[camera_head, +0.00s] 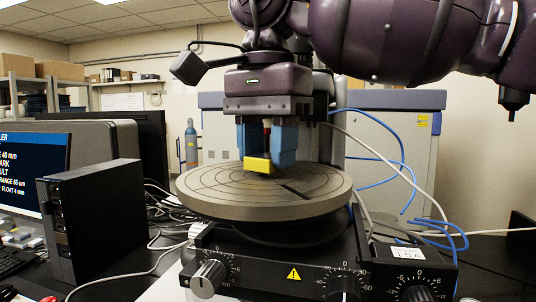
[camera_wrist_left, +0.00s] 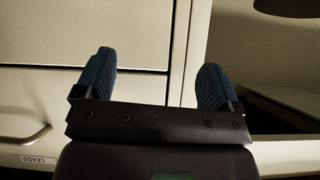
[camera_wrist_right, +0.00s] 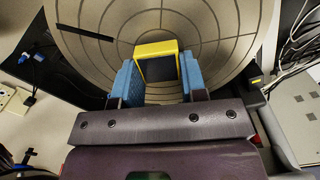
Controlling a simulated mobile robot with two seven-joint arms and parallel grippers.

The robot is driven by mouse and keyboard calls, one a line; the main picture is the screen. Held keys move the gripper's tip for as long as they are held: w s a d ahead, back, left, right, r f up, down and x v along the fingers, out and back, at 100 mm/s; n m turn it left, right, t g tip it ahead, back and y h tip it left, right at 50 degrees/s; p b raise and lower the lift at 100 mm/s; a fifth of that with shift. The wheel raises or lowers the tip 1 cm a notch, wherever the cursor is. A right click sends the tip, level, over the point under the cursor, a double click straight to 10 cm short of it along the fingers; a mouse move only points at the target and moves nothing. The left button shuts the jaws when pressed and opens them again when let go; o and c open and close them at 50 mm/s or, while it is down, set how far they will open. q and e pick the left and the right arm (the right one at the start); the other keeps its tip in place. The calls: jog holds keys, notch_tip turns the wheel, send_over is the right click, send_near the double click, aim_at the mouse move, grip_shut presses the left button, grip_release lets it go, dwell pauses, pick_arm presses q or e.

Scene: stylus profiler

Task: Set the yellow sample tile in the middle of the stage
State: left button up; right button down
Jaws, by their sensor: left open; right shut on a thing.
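The yellow sample tile (camera_head: 257,165) is gripped between the blue fingers of my right gripper (camera_head: 267,158), over the round grey stage (camera_head: 210,206). In the right wrist view the tile (camera_wrist_right: 157,47) shows a yellow rim around a dark face, with one finger of the right gripper (camera_wrist_right: 158,72) on each side. The ringed stage (camera_wrist_right: 215,22) fills the background there. I cannot tell whether the tile touches the stage. My left gripper (camera_wrist_left: 156,72) is open and empty in its wrist view; it is not seen in the head view.
A black control box with knobs (camera_head: 320,272) sits below the stage. A black computer case (camera_head: 92,215) and a monitor (camera_head: 35,165) stand at the left. Blue and white cables loop at the right. My left gripper faces pale drawers (camera_wrist_left: 60,105), one labelled LEADS.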

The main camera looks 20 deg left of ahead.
aim_at(267, 155)
jog(key=shift+f, duration=0.35)
jog(key=shift+r, duration=0.1)
jog(key=shift+s, duration=0.1)
jog(key=c, duration=0.7)
grip_release()
notch_tip(267, 155, up, 12)
jog(key=shift+r+p, duration=0.1)
jog(key=shift+p, duration=0.9)
